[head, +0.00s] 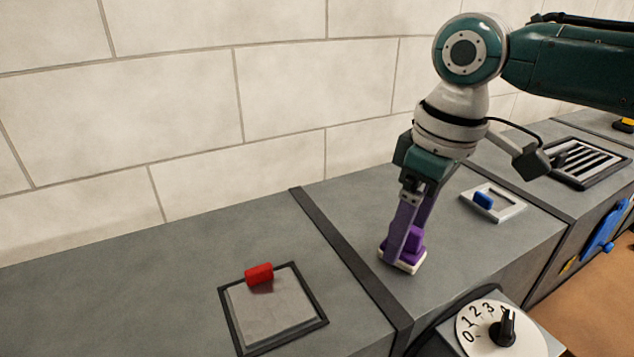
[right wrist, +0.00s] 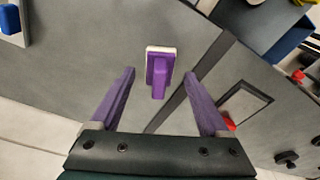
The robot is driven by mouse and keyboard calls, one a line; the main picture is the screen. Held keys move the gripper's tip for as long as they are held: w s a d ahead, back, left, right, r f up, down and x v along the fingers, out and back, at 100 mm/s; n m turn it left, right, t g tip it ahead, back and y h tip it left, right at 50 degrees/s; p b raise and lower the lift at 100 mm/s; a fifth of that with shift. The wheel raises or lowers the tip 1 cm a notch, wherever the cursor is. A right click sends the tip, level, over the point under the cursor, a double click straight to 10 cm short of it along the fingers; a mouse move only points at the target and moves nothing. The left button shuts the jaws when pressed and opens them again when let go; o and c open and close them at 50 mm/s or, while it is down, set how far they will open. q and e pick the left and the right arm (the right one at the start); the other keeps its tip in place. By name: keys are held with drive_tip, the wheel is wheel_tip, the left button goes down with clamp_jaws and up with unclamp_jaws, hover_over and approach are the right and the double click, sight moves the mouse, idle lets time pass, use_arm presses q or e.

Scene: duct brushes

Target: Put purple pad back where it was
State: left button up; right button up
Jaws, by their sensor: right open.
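The purple pad (head: 415,240), a purple grip on a white base, is on the grey counter just right of the dark strip. In the right wrist view the purple pad (right wrist: 159,68) lies ahead, between the lines of the two fingers, with bare counter around it. My right gripper (head: 401,250) points down at the pad, its purple fingers partly covering it in the head view. The right gripper (right wrist: 160,74) is open, with a gap on both sides of the grip. Whether a finger touches the pad cannot be told. My left gripper is not in view.
A blue-handled piece (head: 483,200) sits in a white frame behind to the right. A red handle (head: 259,273) stands at a black-framed panel (head: 322,318) on the left. A numbered dial (head: 502,330) is at the front. A slatted grille (head: 590,162) is far right.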

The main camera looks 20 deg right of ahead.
sight(419, 230)
wheel_tip(419, 230, up, 10)
drive_tip(key=s, duration=0.1)
drive_tip(key=s+a+f+n+t+y, duration=0.1)
drive_tip(key=s+a+f+y, duration=0.1)
drive_tip(key=s+a+f, duration=0.75)
drive_tip(key=s+d+m+t+h, duration=0.1)
drive_tip(key=s+d+m+h, duration=0.1)
drive_tip(key=s, duration=0.8)
drive_tip(key=shift+d+f+m+p, duration=0.4)
drive_tip(key=shift+d+m, duration=0.25)
drive_tip(key=shift+m, duration=0.55)
drive_tip(key=shift+s, duration=0.1)
